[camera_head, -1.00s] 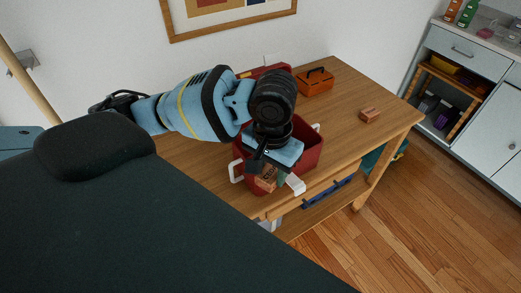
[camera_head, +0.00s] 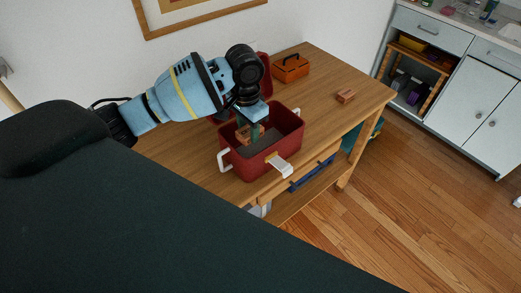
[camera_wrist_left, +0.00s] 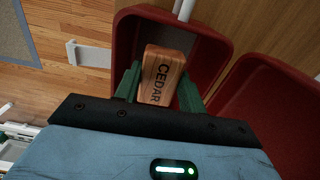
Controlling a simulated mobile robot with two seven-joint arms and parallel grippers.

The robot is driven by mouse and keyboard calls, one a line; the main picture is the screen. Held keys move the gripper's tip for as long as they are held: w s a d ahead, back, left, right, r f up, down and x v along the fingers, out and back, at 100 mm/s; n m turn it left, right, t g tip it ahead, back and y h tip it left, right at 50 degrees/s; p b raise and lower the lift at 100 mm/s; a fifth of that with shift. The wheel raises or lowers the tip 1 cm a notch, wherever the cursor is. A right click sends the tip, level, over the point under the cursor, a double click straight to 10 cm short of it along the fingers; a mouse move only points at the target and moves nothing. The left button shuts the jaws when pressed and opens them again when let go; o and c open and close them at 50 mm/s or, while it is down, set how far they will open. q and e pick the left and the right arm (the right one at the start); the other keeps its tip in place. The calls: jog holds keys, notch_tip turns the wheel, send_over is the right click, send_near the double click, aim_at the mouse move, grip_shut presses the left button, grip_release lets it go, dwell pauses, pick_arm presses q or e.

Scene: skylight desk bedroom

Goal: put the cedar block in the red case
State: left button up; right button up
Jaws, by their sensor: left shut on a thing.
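The red case (camera_head: 288,123) stands open on the wooden table, with white side handles and a white latch on its front. Its raised lid shows behind it, and at right in the left wrist view (camera_wrist_left: 275,112). My left gripper (camera_head: 251,133) points down over the case opening, its green fingers shut on the cedar block (camera_head: 243,136). In the left wrist view the block (camera_wrist_left: 160,76) shows the word CEDAR between the fingers, with the case walls around it. How deep it hangs I cannot tell. My right gripper is not in view.
An orange case (camera_head: 290,68) with a dark handle stands at the back of the table. Another small wooden block (camera_head: 346,96) lies on the right part of the table (camera_head: 325,75), with bare wood around it. A blue item (camera_head: 310,176) lies on the shelf below.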

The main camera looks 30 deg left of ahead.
aim_at(248, 151)
pick_arm(q)
jog(key=shift+w+a+f+m, duration=0.25)
jog(key=shift+w+a+m, duration=0.05)
jog(key=shift+a, duration=0.2)
notch_tip(248, 151, down, 4)
jog(key=shift+f, duration=0.55)
jog(key=shift+f+b, duration=0.45)
jog(key=shift+f, duration=2)
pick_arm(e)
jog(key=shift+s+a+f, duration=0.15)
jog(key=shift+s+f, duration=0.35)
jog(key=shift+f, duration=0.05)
pick_arm(q)
jog(key=shift+f, duration=0.1)
jog(key=o, duration=1)
jog(key=shift+c, duration=0.2)
